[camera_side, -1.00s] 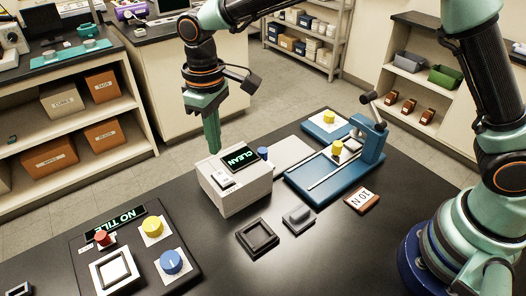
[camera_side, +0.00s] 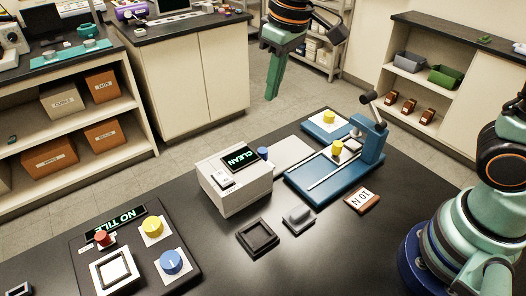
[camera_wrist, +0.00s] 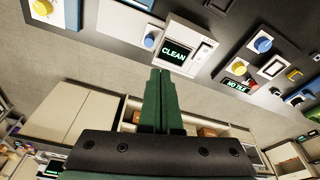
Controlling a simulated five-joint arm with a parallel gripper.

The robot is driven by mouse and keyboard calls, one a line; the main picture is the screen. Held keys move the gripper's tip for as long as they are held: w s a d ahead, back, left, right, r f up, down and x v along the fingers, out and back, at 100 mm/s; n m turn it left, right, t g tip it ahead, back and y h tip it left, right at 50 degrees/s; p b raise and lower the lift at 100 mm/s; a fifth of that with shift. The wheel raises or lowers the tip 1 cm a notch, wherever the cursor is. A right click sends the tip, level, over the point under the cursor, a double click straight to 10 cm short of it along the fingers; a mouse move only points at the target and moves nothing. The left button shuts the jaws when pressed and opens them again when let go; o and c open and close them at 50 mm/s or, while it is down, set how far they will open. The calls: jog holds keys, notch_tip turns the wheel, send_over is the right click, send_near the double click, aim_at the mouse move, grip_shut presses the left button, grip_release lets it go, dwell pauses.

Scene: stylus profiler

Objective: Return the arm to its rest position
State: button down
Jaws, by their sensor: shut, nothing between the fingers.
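My gripper (camera_side: 273,88) is in the air above and behind the bench in the side view, well clear of everything on it. Its green fingers are shut together with nothing between them; they also show shut in the wrist view (camera_wrist: 160,75). The white box with the CLEAN display (camera_side: 235,187) stands on the bench below and to the left of the gripper. The same CLEAN box shows beyond the fingertips in the wrist view (camera_wrist: 180,52).
The blue stylus stage (camera_side: 330,170) stands right of the box. A control panel reading NO TILE (camera_side: 130,255) lies front left. A dark square tray (camera_side: 257,238), a grey block (camera_side: 299,219) and a brown tag (camera_side: 362,201) lie on the dark bench.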

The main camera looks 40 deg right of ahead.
jog(key=s+d+m+t, duration=0.3)
jog(key=s+d, duration=0.7)
jog(key=d, duration=0.2)
jog(key=shift+s+d+r+m+t+h, duration=0.25)
jog(key=shift+d+r+m+t+h, duration=0.05)
jog(key=shift+d+r, duration=0.15)
